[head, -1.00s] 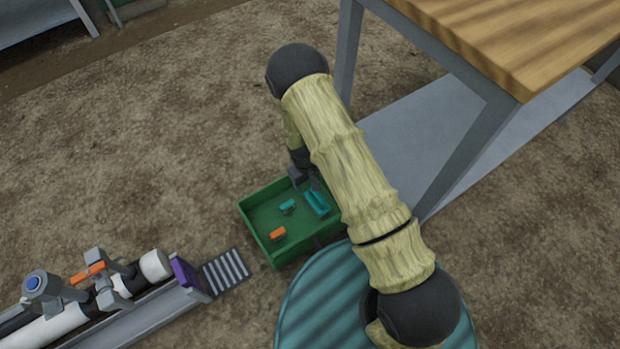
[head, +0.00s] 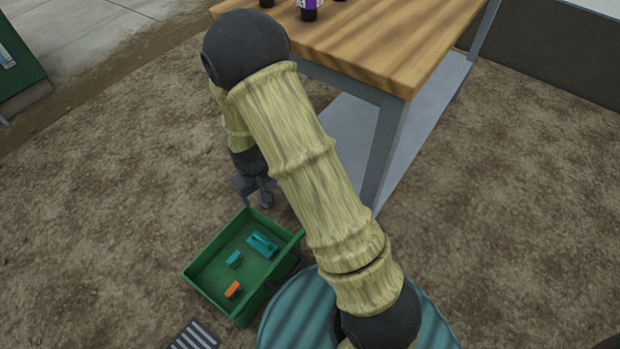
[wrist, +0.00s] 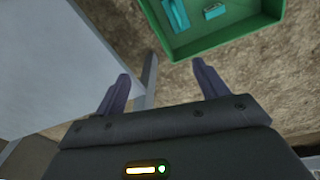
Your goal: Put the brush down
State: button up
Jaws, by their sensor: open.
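A longer teal item (head: 262,244), which looks like the brush, lies in the green bin (head: 202,284) near its right wall. It also shows near the top of the wrist view (wrist: 177,14), apart from my fingers. My gripper (head: 266,200) hangs just beyond the bin's far corner in the head view, partly hidden by my wrist. In the wrist view my gripper (wrist: 160,72) has its two fingers spread, with nothing between them.
A small teal block (head: 234,259) and an orange block (head: 233,289) lie in the bin. A wooden-topped table (head: 370,40) with grey legs and a low shelf stands right of my arm, with dark bottles on it. A striped grate (head: 193,337) lies at the bottom. Bare ground is left.

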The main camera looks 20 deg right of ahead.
jog(key=s+d+r+m, duration=0.2)
jog(key=s+d+r, duration=0.3)
jog(key=r, duration=0.3)
jog(key=s+d+r+m+t, duration=0.1)
jog(key=s+d+r, duration=0.3)
jog(key=s+r, duration=0.4)
jog(key=shift+s+d+r+m, duration=0.2)
jog(key=shift+d+r+m, duration=0.2)
jog(key=shift+r, duration=0.3)
jog(key=w+p+v, duration=0.3)
jog(key=p+v, duration=1.3)
jog(key=p, duration=0.1)
jog(key=w+d+r+p+v, duration=0.1)
jog(key=w+p+v, duration=0.3)
jog(key=p+v, duration=1.3)
jog(key=w+r+p+v, duration=0.1)
jog(key=w+p+v, duration=0.2)
jog(key=p+v, duration=1.4)
jog(key=shift+w+d+r+p, duration=0.25)
jog(key=shift+d+r+p, duration=0.05)
jog(key=shift+d+r, duration=0.05)
jog(key=shift+f, duration=0.1)
